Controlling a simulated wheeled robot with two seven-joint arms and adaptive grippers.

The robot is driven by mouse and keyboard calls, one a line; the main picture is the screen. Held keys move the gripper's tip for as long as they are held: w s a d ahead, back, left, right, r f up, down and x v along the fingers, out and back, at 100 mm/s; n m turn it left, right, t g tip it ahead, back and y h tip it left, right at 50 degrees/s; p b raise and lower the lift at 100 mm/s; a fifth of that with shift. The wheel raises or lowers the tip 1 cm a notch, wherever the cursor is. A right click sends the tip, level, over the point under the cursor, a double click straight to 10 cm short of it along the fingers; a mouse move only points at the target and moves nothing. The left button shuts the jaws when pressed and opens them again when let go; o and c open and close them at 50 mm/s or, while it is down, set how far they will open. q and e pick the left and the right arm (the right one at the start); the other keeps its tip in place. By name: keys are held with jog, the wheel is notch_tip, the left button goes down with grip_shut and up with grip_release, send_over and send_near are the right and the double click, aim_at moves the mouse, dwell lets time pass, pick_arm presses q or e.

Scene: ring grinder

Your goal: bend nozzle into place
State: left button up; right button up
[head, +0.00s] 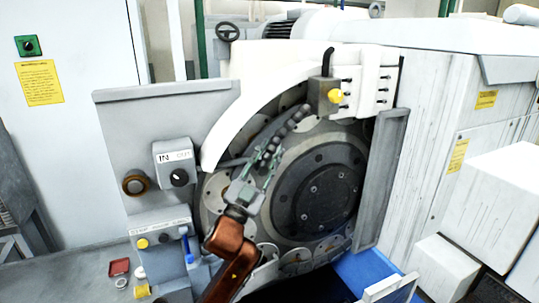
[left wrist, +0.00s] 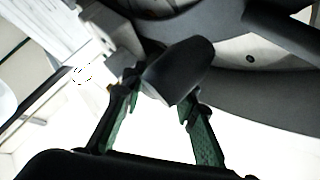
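The black segmented nozzle (head: 292,122) comes from a grey block with a yellow knob (head: 335,96) at the top of the grinder's round opening. It slants down and left in front of the grinding disc (head: 318,193). My left gripper (head: 267,158) reaches up to its lower part, fingers apart. In the left wrist view, the dark nozzle end (left wrist: 178,70) lies at the two green-padded fingertips (left wrist: 160,90), with bare space lower between the fingers. Whether a finger touches the nozzle I cannot tell. My right gripper is not in view.
A white curved guard (head: 235,120) arches over the opening. An IN/OUT switch box (head: 174,163) and a lower control panel (head: 160,237) stand to the left. A grey vertical plate (head: 380,180) edges the opening on the right. White boxes (head: 480,215) stand farther right.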

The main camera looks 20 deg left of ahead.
pick_arm(q)
jog(key=shift+o, duration=1.3)
jog(key=shift+f, duration=0.1)
jog(key=shift+s+f, duration=0.2)
jog(key=v, duration=1.1)
jog(key=shift+s, duration=0.2)
jog(key=shift+a+f, duration=0.1)
jog(key=shift+a, duration=0.05)
